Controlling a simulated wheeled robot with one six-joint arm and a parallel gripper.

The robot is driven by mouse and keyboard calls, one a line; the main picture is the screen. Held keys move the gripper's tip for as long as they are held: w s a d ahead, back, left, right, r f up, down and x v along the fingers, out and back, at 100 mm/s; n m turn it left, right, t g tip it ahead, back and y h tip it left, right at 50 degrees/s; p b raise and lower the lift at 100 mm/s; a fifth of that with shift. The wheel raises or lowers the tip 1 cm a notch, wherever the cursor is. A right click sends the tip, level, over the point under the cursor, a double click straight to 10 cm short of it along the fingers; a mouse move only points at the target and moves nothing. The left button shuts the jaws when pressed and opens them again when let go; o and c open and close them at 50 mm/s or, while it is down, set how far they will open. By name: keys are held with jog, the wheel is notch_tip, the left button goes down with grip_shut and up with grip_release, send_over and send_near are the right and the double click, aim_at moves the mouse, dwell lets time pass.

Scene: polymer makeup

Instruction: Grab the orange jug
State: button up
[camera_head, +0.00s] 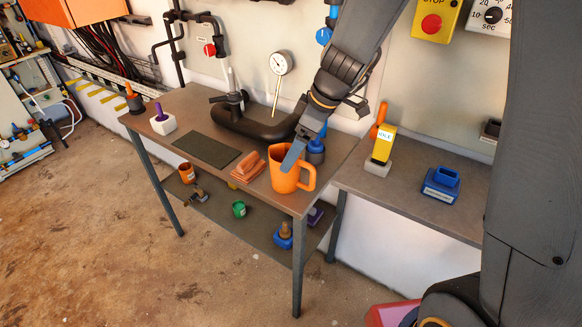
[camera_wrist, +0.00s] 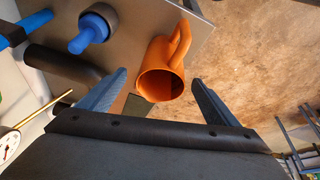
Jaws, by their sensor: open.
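The orange jug (camera_head: 283,178) stands upright near the front right corner of the brown table (camera_head: 205,124), its handle to the right in the head view. In the wrist view the jug (camera_wrist: 154,84) shows its open mouth and its handle points up. My gripper (camera_head: 297,152) is at the jug, its blue fingers covering part of the rim in the head view. In the wrist view my gripper (camera_wrist: 160,80) is open, with one finger on each side of the jug's mouth. Visible gaps separate the fingers from the jug, and nothing is held.
A blue round-bodied item (camera_head: 316,152) stands just behind the jug. An orange-brown block (camera_head: 250,166) lies left of it, beside a dark mat (camera_head: 207,150). A dark curved pipe (camera_head: 252,124) lies behind. A second table (camera_head: 415,188) at right holds a yellow item (camera_head: 383,147) and a blue holder (camera_head: 441,185).

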aim_at(294, 173)
jog(key=x, duration=0.2)
jog(key=p+x, duration=0.1)
jog(key=x, duration=0.3)
jog(key=shift+s+d+f+p, duration=0.2)
jog(key=shift+s+d+p, duration=0.05)
jog(key=shift+s+p, duration=0.1)
jog(key=shift+w+a+f, duration=0.2)
jog(key=shift+a+f, duration=0.05)
jog(key=shift+f, duration=0.3)
jog(key=c, duration=1.2)
jog(key=shift+o, duration=0.2)
jog(key=shift+r, duration=0.15)
